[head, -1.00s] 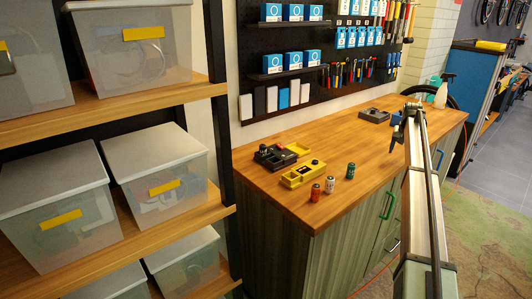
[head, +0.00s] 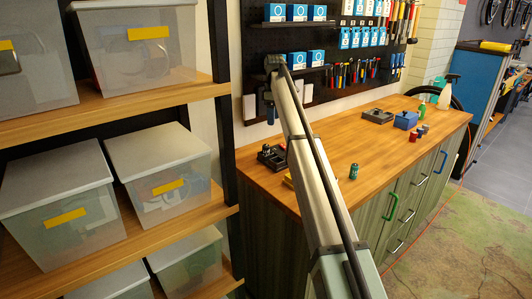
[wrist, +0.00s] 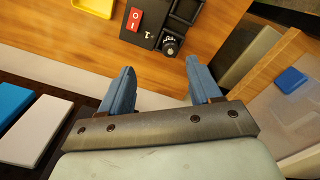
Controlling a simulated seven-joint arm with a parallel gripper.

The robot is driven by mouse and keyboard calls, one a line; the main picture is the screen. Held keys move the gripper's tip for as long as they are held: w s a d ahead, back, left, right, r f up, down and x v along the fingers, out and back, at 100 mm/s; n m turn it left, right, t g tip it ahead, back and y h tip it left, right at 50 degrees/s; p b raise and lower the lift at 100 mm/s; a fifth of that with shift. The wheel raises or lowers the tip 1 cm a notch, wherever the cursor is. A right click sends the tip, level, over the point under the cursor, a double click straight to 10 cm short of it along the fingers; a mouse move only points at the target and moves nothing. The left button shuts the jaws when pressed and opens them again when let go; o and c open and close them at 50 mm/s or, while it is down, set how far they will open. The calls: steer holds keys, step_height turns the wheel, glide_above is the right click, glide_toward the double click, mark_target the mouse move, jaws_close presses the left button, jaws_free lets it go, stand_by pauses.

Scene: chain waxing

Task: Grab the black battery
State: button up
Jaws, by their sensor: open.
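My gripper (wrist: 160,78) is open and empty, its two blue fingers apart above the counter's back left corner. In the head view my gripper (head: 268,108) hangs near the pegboard, above a black device (head: 271,156). In the wrist view that black device (wrist: 150,28), with a red switch and a round knob, lies beyond the fingertips. A green battery (head: 354,171) stands on the counter right of my arm. A red battery (head: 412,136) and other small batteries stand further back. I cannot make out a black battery for certain.
The wooden counter (head: 330,145) has free room in its middle. A blue device (head: 405,120) and a grey-black tray (head: 377,116) sit further back. A yellow device (wrist: 93,6) is beside the black one. Shelves with clear bins (head: 160,160) stand at left.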

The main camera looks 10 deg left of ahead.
steer(key=s+a+n, duration=0.1)
steer(key=a, duration=0.2)
glide_above(266, 145)
steer(key=f, duration=0.7)
steer(key=shift+s+d, duration=0.1)
steer(key=shift+s, duration=0.15)
steer(key=shift+w+f, duration=0.2)
steer(key=shift+f, duration=2.85)
jaws_close()
steer(key=shift+r, duration=0.1)
